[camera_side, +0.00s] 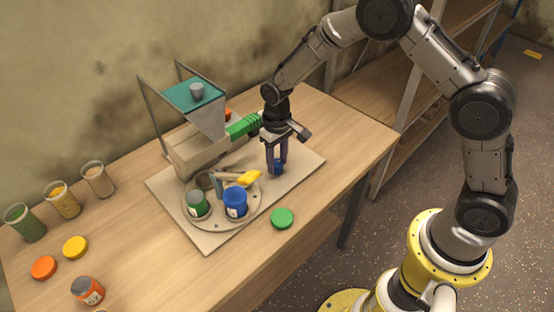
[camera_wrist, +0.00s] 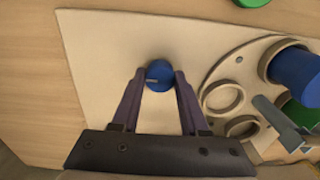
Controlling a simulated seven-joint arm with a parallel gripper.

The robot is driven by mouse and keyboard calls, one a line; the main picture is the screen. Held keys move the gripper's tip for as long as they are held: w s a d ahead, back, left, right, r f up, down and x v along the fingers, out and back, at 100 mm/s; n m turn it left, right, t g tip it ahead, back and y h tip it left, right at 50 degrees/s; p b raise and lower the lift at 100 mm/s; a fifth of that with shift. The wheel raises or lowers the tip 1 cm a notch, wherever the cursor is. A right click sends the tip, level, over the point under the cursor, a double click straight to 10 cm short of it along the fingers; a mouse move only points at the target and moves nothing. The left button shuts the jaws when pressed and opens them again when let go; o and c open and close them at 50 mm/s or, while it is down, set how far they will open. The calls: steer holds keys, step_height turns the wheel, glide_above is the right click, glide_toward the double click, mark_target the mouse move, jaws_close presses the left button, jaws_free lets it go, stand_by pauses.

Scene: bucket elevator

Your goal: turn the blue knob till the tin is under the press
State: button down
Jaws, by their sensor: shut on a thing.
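My gripper (camera_side: 277,170) points straight down, its two purple fingers shut on the blue knob (camera_side: 279,167), which stands on the pale board. In the wrist view the knob (camera_wrist: 159,74) sits between the fingertips. Beside it is a round turntable (camera_wrist: 231,68) with ring seats. A blue tin (camera_side: 235,204) and a green tin (camera_side: 197,205) stand in seats at its front; two other seats are empty in the wrist view. A grey upright piece (camera_side: 219,186) and a yellow part (camera_side: 249,179) stand over the turntable's back. I cannot tell which part is the press.
A machine with a teal-topped hopper (camera_side: 195,97) and a green ribbed part (camera_side: 243,126) stands behind the turntable. A green lid (camera_side: 282,218) lies right of the board. Filled jars (camera_side: 62,199), lids (camera_side: 75,247) and an orange tin (camera_side: 88,290) are at left.

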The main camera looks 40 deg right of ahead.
mark_target(277, 162)
steer(key=shift+c, duration=2.1)
jaws_free()
step_height(277, 162, up, 14)
